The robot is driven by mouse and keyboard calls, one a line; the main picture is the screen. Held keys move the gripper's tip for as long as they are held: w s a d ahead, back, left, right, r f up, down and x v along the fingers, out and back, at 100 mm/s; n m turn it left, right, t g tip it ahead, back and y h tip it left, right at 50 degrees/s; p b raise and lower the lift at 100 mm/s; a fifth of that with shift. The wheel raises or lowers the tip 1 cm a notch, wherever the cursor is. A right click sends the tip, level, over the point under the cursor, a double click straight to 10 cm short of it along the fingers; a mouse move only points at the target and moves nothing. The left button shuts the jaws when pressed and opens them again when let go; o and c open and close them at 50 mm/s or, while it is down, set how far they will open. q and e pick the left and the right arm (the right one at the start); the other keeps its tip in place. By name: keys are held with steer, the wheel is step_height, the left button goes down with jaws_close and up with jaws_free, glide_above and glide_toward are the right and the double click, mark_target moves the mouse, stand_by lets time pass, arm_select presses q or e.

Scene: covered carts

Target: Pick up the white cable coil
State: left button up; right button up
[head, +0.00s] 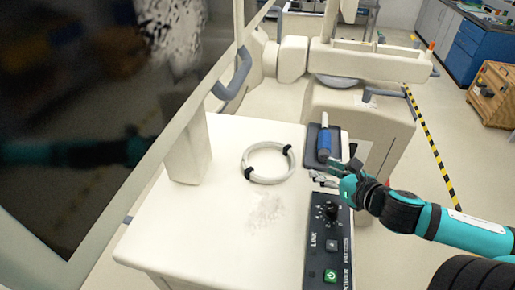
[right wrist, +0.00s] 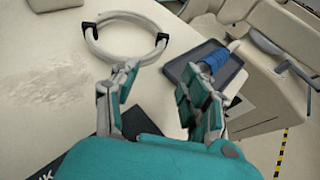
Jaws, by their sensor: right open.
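The white cable coil (head: 247,167) lies flat on the cream cart top, a ring with two black ties. It also shows in the right wrist view (right wrist: 96,48), ahead and to the left of the fingers. My right gripper (head: 335,172) is open and empty above the cart's right side, to the right of the coil and apart from it. In the right wrist view its two teal-padded fingers (right wrist: 160,95) stand wide apart. My left gripper is not in view.
A dark tray (head: 312,140) holds a blue-gripped tool (head: 324,146) beside my right gripper. A black control panel (head: 322,245) lies nearer. A large dark screen (head: 90,100) overhangs the left. The cart top (head: 200,235) around the coil is mostly clear.

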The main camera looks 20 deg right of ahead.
mark_target(290, 150)
steer(key=shift+w+a+r, duration=0.1)
steer(key=shift+w, duration=0.55)
steer(key=b+x, duration=0.1)
steer(key=x, duration=0.1)
steer(key=shift+w, duration=0.3)
steer(key=x, duration=0.4)
steer(key=shift+w+b, duration=0.1)
steer(key=shift+b, duration=0.25)
steer(key=x, duration=0.3)
steer(key=shift+w+a+f+p, duration=0.1)
steer(key=shift+w+f+p, duration=0.25)
steer(key=shift+w, duration=0.1)
steer(key=p+x, duration=0.1)
steer(key=x, duration=0.3)
steer(key=shift+w+r+p, duration=0.1)
steer(key=shift+w+p, duration=0.2)
steer(key=shift+w+f, duration=0.25)
steer(key=shift+w, duration=0.1)
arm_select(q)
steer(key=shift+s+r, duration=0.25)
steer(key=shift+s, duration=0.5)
